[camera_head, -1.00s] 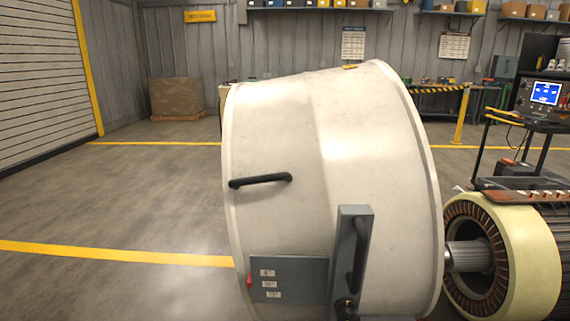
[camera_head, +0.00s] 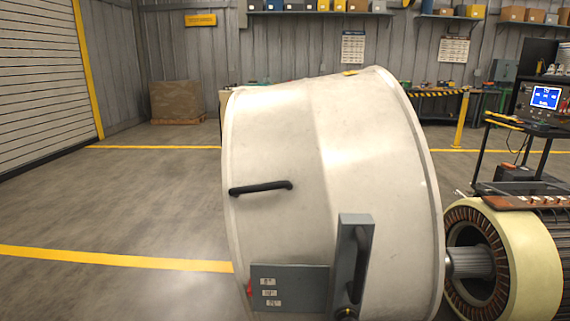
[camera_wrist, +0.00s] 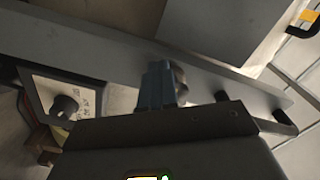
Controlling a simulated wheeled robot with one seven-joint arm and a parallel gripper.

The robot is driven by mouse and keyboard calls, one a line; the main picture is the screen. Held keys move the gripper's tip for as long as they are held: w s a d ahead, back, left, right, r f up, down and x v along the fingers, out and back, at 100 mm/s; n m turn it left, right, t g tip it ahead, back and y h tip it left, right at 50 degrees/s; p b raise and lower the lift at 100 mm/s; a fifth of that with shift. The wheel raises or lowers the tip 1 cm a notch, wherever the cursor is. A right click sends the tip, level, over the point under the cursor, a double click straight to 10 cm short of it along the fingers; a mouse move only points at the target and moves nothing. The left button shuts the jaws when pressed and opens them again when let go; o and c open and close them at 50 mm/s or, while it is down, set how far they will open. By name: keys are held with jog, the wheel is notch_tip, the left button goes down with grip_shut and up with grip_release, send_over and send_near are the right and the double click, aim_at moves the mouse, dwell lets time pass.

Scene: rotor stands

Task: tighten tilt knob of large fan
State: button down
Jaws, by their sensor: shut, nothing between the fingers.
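The large fan (camera_head: 300,140) is a cream drum filling the middle of the head view, leaning to one side. A dark round knob (camera_head: 347,313) shows at the bracket's foot, cut by the picture edge. In the wrist view my gripper (camera_wrist: 157,85) appears as blue-grey fingers, shut and empty, over a grey bar (camera_wrist: 100,42). A dark rounded knob (camera_wrist: 180,78) is just right of the fingers; I cannot tell whether they touch. My gripper is not visible in the head view.
A grey box (camera_head: 315,285) with labels and a red switch (camera_head: 249,291) is on the drum. A black knob (camera_wrist: 64,105) on a pale panel is left in the wrist view. A stator (camera_head: 525,255) and cart (camera_head: 520,188) stand right. Floor at left is clear.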

jog(key=shift+s+r+p, duration=0.2)
jog(key=shift+r+p, duration=0.85)
jog(key=shift+f, duration=0.1)
jog(key=s+a+p, duration=0.1)
jog(key=s+p, duration=0.2)
jog(key=s, duration=0.3)
jog(key=shift+a, duration=0.3)
dwell(0.4)
jog(key=w+d+r+m+b, duration=0.1)
jog(key=w+m+b, duration=0.5)
jog(key=m+b, duration=0.4)
jog(key=shift+m+b, duration=0.35)
jog(key=shift+m, duration=0.65)
